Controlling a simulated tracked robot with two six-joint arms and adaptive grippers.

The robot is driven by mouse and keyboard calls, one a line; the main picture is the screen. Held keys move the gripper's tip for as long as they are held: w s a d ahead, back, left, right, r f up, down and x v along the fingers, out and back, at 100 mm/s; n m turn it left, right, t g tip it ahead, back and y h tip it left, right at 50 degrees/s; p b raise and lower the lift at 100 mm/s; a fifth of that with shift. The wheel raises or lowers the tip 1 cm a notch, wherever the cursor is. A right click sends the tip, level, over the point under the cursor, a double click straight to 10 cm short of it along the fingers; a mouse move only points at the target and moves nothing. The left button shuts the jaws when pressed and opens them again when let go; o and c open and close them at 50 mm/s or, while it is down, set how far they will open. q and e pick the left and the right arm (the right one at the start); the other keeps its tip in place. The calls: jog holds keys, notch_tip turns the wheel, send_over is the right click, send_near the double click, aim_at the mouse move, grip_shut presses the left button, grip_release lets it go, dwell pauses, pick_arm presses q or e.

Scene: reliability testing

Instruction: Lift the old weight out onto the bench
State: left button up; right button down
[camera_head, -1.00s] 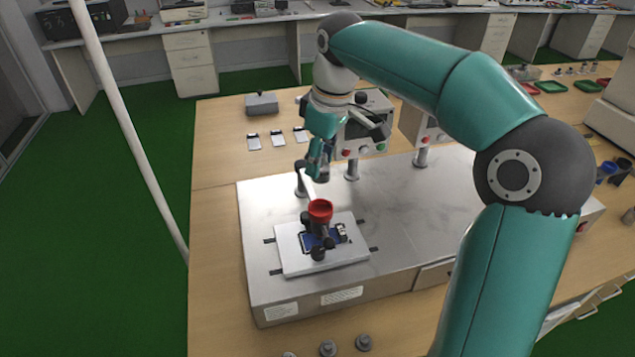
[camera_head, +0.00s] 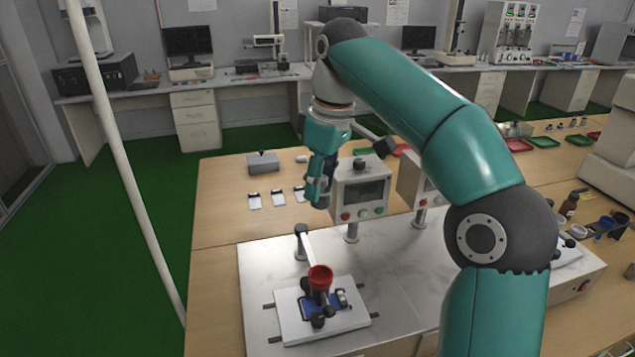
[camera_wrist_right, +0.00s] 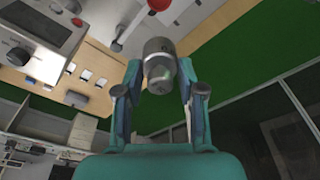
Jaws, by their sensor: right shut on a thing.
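My right gripper (camera_head: 318,197) is raised above the far left part of the steel-topped machine, beside the display box. In the right wrist view its two fingers (camera_wrist_right: 160,88) are shut on a grey metal cylinder, the weight (camera_wrist_right: 159,66). In the head view the weight is mostly hidden by the fingers. The red cup (camera_head: 320,277) stands on the machine's arm, over the white plate (camera_head: 290,325), below and apart from the gripper. The wooden bench (camera_head: 216,225) lies around the machine. My left gripper is not in view.
A display box (camera_head: 361,190) stands on a post just right of the gripper. White cards (camera_head: 277,196) and a grey box (camera_head: 263,162) lie on the bench behind. Bare bench is free left of the machine. A white pole (camera_head: 125,155) rises at the left.

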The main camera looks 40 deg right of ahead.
jog(key=shift+f+b, duration=6.45)
jog(key=shift+f, duration=2)
